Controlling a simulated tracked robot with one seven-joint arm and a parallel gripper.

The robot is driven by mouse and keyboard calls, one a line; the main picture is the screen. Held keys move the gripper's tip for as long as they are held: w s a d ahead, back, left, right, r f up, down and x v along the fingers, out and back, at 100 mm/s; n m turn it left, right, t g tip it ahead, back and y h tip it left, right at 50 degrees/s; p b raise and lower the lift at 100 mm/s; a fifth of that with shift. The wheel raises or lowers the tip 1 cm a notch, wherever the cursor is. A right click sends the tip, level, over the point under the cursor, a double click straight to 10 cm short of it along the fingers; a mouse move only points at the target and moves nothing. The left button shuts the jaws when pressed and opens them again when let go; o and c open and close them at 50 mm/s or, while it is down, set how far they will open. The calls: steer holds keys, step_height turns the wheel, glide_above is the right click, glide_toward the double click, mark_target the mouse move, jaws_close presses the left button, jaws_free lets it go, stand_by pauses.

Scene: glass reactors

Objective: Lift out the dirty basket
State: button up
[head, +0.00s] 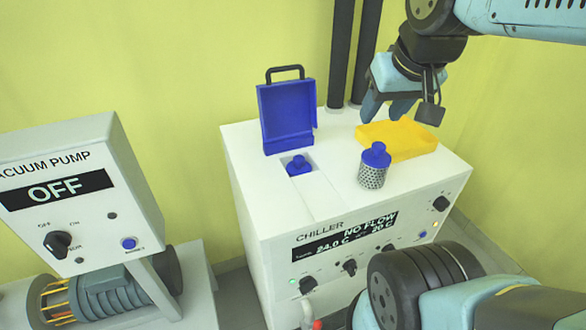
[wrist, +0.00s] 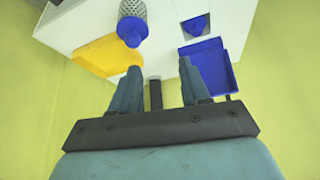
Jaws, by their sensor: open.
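One basket sits down in the square opening of the chiller top; only its blue knobbed top (head: 299,165) shows, also in the wrist view (wrist: 195,25). Its body is hidden, so I cannot see whether it is dirty. A second basket (head: 372,177), grey perforated metal with a blue knob, stands upright on the chiller top; it also shows in the wrist view (wrist: 131,12). The blue lid (head: 287,115) with a black handle stands open behind the opening. My gripper (head: 386,112) is open and empty, above the back of the chiller, right of the lid; its fingers show in the wrist view (wrist: 160,66).
A yellow tray (head: 412,140) lies on the chiller's right rear, below my gripper and behind the standing basket. The white chiller (head: 270,215) has knobs and a display in front. Two dark pipes (head: 339,55) rise behind it. A vacuum pump (head: 130,185) stands at left.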

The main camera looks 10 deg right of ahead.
steer(key=o, duration=0.3)
steer(key=shift+w+a+f, duration=0.15)
steer(key=shift+w+f, duration=0.05)
steer(key=w+f+n+g, duration=0.1)
steer(key=w+a+f+n+g+h, duration=0.1)
steer(key=f+n, duration=0.1)
steer(key=w+a+f+n+g+h, duration=0.1)
steer(key=n+g, duration=0.1)
steer(key=shift+w+a+f, duration=0.15)
steer(key=shift+w+f, duration=0.05)
steer(key=shift+w, duration=0.15)
steer(key=n+t+h, duration=0.4)
steer(key=n+h, duration=0.6)
steer(key=n, duration=0.8)
glide_toward(294, 159)
steer(key=x, duration=0.4)
steer(key=shift+s+f, duration=0.2)
steer(key=shift+s, duration=0.2)
steer(key=shift+w+r+x, duration=0.1)
steer(key=shift+w+x, duration=0.05)
steer(key=shift+x, duration=1.2)
steer(key=shift+w+r+x, duration=0.1)
steer(key=shift+w+x, duration=0.05)
steer(key=shift+x, duration=1.15)
